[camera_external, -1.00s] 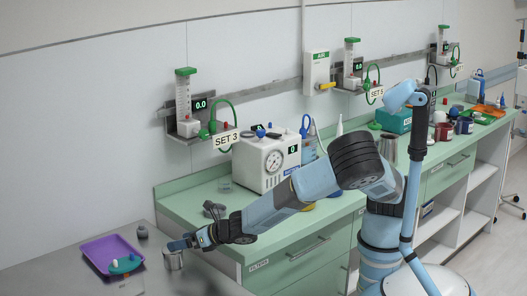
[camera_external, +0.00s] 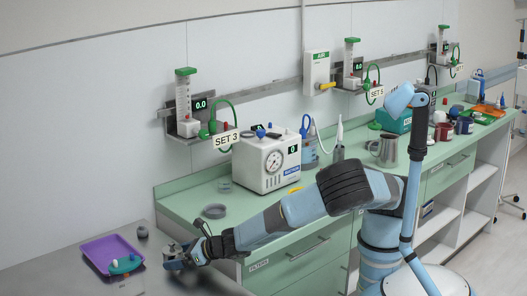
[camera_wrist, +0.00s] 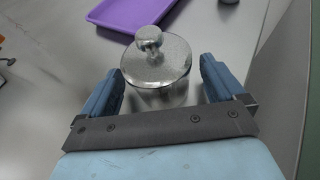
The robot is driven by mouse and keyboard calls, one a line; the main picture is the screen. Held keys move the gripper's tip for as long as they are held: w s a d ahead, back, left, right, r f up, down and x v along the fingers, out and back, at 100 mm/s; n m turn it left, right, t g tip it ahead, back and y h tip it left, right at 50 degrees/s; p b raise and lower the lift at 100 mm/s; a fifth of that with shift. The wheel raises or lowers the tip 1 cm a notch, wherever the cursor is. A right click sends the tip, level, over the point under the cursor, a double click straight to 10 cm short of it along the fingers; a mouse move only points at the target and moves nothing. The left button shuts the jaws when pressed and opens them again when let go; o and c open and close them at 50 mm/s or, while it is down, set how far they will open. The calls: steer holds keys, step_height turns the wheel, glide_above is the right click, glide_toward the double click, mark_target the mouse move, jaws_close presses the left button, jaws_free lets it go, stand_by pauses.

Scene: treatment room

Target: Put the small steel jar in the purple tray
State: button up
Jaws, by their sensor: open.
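The small steel jar (camera_wrist: 158,68) has a round lid with a knob and stands upright on the steel table. In the wrist view it sits between the two open fingers of my gripper (camera_wrist: 160,85), with a gap visible on both sides. In the external view my gripper (camera_external: 180,258) is low at the table and mostly hides the jar. The purple tray (camera_wrist: 98,13) lies beyond the jar in the wrist view. In the external view the tray (camera_external: 88,247) is left of my gripper and holds small items, one of them teal.
A small grey pot (camera_external: 142,232) stands between the tray and the green counter. The green counter (camera_external: 190,208) rises right of the steel table (camera_external: 60,283). A white gauge device (camera_external: 265,160) and a grey ring-shaped item (camera_external: 214,211) are on the counter.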

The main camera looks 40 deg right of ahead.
steer(key=shift+x, duration=1.05)
steer(key=shift+c, duration=0.2)
steer(key=c, duration=1.6)
steer(key=shift+r, duration=0.15)
